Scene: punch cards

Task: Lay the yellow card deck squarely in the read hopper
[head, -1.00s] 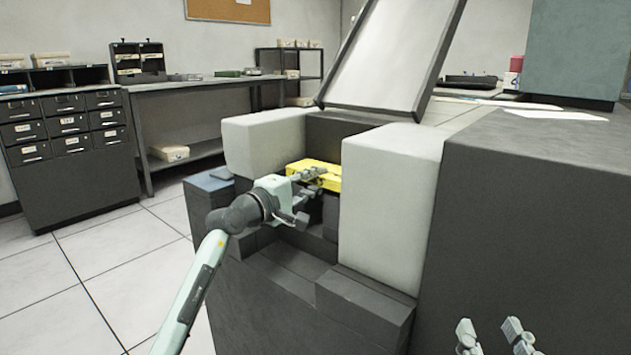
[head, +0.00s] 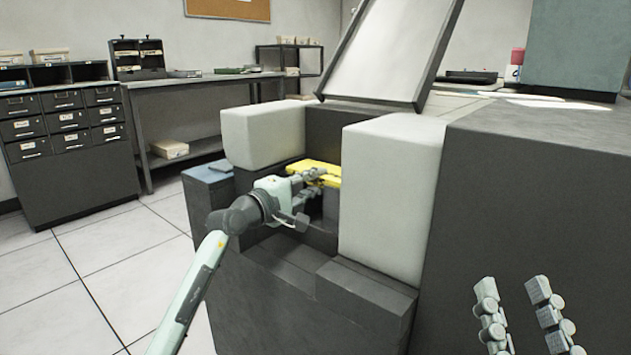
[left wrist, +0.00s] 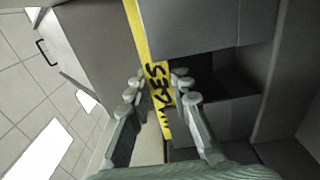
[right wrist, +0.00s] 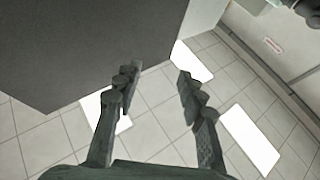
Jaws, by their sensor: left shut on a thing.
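The yellow card deck (head: 322,165) is in the opening between the two pale blocks of the dark card machine. My left gripper (head: 316,175) is shut on it. In the left wrist view the deck (left wrist: 134,18) shows as a narrow yellow face with black handwriting, between the two fingers (left wrist: 157,88). The read hopper (head: 317,207) appears to be the dark recess between the blocks; its floor is mostly hidden by my arm and the right block. I cannot tell whether the deck touches it. My right gripper (head: 513,287) is open and empty at lower right; it also shows in the right wrist view (right wrist: 158,75).
The pale right block (head: 390,190) and left block (head: 262,137) flank the opening. A tilted panel (head: 390,45) stands behind. The dark cabinet (head: 520,190) fills the right side, near my right gripper. Open tiled floor (head: 110,250) lies to the left.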

